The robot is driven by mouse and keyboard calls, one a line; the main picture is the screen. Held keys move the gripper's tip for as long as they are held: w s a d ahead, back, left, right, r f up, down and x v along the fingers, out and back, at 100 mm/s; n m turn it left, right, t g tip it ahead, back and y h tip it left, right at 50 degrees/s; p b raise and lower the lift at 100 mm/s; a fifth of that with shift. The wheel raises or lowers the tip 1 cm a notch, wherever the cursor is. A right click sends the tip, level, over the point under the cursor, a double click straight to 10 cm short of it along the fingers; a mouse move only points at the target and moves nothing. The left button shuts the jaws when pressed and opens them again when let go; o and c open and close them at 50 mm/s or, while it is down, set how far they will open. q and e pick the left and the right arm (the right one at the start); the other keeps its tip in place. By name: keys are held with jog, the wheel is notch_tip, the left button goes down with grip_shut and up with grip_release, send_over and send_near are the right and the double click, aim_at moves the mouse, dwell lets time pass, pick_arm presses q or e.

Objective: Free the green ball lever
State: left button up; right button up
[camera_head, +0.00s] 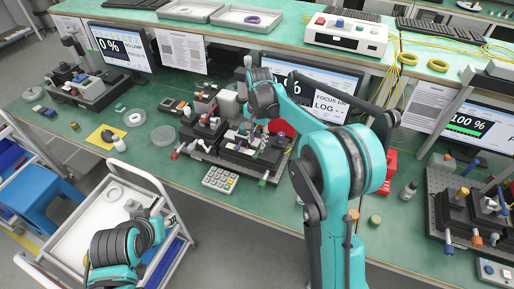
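The fiber collimator set-up (240,155) is a dark base with several small stages and knobs, in the middle of the green bench.
A calculator-like keypad (220,179) lies in front of the set-up. Round dishes (163,135) and a yellow pad (106,136) lie to the left. Monitors (312,88) stand behind. Another optical set-up (465,215) is at the right. The white trolley (92,222) stands before the bench.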

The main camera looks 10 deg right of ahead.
aim_at(257, 154)
notch_tip(257, 154, up, 6)
jog(key=shift+f, duration=0.1)
jog(key=shift+s, duration=0.1)
dwell(0.4)
jog(key=s+d+r+n+t, duration=0.2)
jog(key=s+r, duration=0.2)
jog(key=s, duration=0.3)
jog(key=s+d+f+n+t, duration=0.1)
jog(key=s+f+n+t, duration=0.1)
jog(key=s, duration=0.8)
jog(key=s+d+f+n+t, duration=0.1)
jog(key=s+f+n+t, duration=0.2)
jog(key=s, duration=0.7)
jog(key=shift+s+d+n, duration=0.15)
jog(key=shift+n, duration=0.85)
